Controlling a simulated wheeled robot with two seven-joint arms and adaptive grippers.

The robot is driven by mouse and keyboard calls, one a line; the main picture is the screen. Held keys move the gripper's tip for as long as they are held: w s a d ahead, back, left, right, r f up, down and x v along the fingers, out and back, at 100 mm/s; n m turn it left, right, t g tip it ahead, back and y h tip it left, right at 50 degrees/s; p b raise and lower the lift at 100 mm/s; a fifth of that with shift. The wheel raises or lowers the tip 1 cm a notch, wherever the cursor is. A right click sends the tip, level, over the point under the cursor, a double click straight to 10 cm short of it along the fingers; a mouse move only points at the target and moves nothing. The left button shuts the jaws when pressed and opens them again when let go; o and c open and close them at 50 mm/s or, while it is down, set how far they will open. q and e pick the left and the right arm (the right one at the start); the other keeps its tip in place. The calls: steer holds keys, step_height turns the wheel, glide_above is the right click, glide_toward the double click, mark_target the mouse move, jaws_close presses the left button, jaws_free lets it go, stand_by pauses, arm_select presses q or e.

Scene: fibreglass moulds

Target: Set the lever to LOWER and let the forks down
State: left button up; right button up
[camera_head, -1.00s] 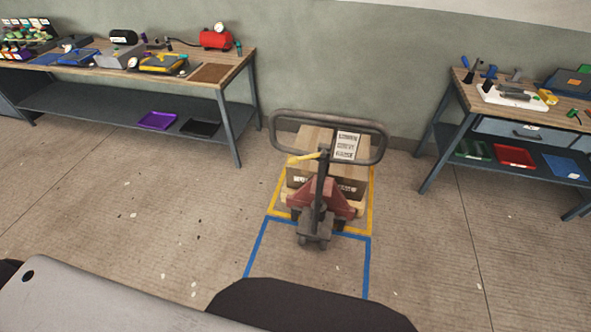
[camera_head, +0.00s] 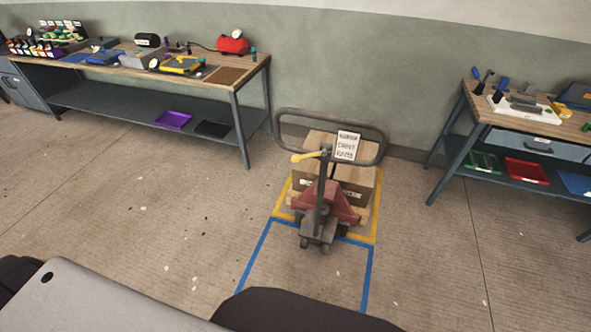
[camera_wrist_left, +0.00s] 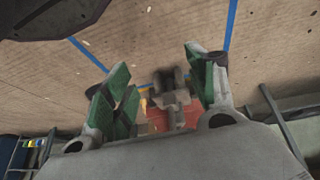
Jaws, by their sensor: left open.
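A pallet jack (camera_head: 318,212) with a red body stands ahead of me in the head view. Its dark loop handle (camera_head: 331,113) is upright, and a yellow lever (camera_head: 306,156) sticks out to the left below the loop. A white label card (camera_head: 346,146) hangs inside the loop; its words are too small to read surely. A box on a pallet (camera_head: 356,184) sits over the forks, which are hidden. In the left wrist view my left gripper (camera_wrist_left: 160,82) is open, its green-padded fingers apart, with the jack's wheels seen beyond them. My right gripper is not in view.
A yellow floor outline (camera_head: 376,220) surrounds the pallet, and a blue one (camera_head: 257,254) lies on the near side. A workbench (camera_head: 250,78) with tools stands at the left, another (camera_head: 468,102) at the right. Open floor lies between me and the jack.

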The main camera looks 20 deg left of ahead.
arm_select(q)
steer(key=w+d+r+n+t+b, duration=0.2)
steer(key=w+r+t+b, duration=0.1)
steer(key=w+r, duration=0.75)
steer(key=w+d+r+n+t+b, duration=0.1)
steer(key=w+r+t+b, duration=0.25)
steer(key=w+r, duration=0.7)
steer(key=w+a+r+n+t+b, duration=0.1)
steer(key=w+a+r+t+b, duration=0.1)
steer(key=r, duration=0.9)
steer(key=w+a+r+n+t+b, duration=0.1)
steer(key=w+r+n+t+b, duration=0.1)
steer(key=w+r+t, duration=0.2)
steer(key=w+r, duration=0.3)
steer(key=r, duration=0.4)
steer(key=shift+w+a+r+y, duration=0.2)
steer(key=shift+a+r+y, duration=0.1)
steer(key=shift+a+r, duration=0.1)
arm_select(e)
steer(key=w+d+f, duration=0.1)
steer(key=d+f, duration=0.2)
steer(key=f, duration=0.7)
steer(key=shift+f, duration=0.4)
